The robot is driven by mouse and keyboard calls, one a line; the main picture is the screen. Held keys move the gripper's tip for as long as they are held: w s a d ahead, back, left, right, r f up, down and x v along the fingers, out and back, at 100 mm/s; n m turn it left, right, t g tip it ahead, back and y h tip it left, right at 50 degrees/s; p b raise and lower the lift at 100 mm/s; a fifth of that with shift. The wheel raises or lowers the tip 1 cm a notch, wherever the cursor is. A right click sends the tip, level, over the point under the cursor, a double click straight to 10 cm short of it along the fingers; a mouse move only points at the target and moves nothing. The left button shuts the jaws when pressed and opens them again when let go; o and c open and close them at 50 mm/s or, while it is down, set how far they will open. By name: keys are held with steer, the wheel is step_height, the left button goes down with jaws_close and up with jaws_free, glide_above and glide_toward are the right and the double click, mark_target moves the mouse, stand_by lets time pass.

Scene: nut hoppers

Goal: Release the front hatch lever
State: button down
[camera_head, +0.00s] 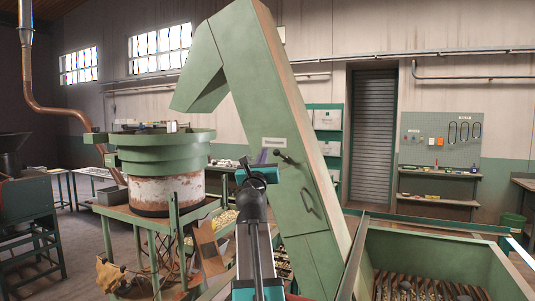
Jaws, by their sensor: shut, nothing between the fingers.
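A small dark lever (285,157) sits on the front face of the tall green hopper housing (295,235), just right of and below a white label (274,142). It slants down to the right. A hatch handle (307,201), a dark upright pull, is lower on the same face. My gripper (264,174), with teal parts, is at the end of my dark arm, just below and left of the lever in the picture. Its fingers look shut and empty. I cannot tell how far it is from the housing, and a gap shows between it and the lever.
A green bowl feeder (163,150) on a stand is at the left. A pegboard (440,138) and shelves stand at the back wall, beside a grey shutter door (372,135).

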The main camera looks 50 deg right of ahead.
steer(key=shift+s+a+r, duration=0.15)
steer(key=shift+s+a, duration=0.05)
steer(key=shift+a, duration=0.4)
steer(key=shift+s+a+r, duration=0.1)
steer(key=shift+s+a, duration=0.05)
steer(key=shift+a, duration=0.4)
steer(key=shift+d, duration=0.1)
